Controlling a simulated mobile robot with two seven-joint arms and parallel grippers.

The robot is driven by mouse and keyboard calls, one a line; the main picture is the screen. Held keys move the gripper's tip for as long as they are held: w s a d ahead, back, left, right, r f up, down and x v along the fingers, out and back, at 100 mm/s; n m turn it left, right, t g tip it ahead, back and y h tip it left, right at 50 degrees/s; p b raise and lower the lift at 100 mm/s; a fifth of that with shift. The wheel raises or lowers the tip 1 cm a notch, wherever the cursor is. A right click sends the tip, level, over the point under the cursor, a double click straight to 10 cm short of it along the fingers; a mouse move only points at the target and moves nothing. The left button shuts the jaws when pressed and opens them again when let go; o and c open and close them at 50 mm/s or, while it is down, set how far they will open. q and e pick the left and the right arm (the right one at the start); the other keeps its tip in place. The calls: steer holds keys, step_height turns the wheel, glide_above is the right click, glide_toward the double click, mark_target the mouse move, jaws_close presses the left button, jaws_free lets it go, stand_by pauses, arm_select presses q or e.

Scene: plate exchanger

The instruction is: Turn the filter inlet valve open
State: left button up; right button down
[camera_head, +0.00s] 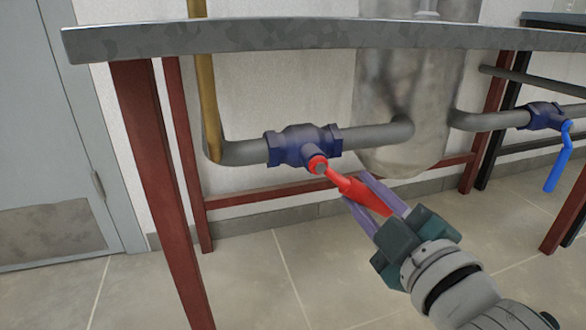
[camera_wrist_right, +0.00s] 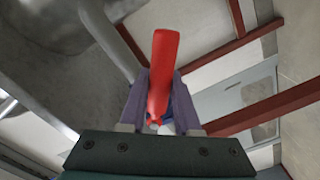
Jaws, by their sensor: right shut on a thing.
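The filter inlet valve (camera_head: 303,146) is a dark blue body on a grey pipe under the table, left of the metal tank. Its red lever handle (camera_head: 341,182) slopes down and to the right from the valve stem. My right gripper (camera_head: 366,196) is shut on the red handle, with one purple finger on each side of it. In the right wrist view the red handle (camera_wrist_right: 163,65) stands between the two fingers and hides most of the valve behind it. My left gripper is in neither view.
A second valve (camera_head: 545,116) with a blue handle (camera_head: 561,160) hanging down is at the right. The grey tabletop (camera_head: 250,36) lies above the pipes. Red table legs (camera_head: 150,170) stand at the left. The tiled floor (camera_head: 250,290) below is clear.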

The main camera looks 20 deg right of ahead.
steer(key=r+n+p, duration=0.1)
steer(key=d+r+n+p, duration=0.1)
steer(key=r+n, duration=0.1)
steer(key=shift+w+d+n, duration=0.1)
steer(key=shift+n, duration=0.2)
steer(key=shift+d+r+n+p, duration=0.1)
steer(key=shift+r+n+p, duration=0.4)
steer(key=shift+n, duration=0.45)
steer(key=shift+d+r+n+p, duration=0.1)
steer(key=shift+r+n+p, duration=0.4)
steer(key=shift+n, duration=0.45)
steer(key=shift+r, duration=0.15)
steer(key=c, duration=0.6)
jaws_free()
steer(key=shift+f, duration=0.2)
steer(key=shift+s, duration=0.4)
steer(key=s+p, duration=0.2)
steer(key=s, duration=0.7)
steer(key=shift+s+d+p, duration=0.1)
steer(key=shift+d+p, duration=0.05)
steer(key=shift+p, duration=0.2)
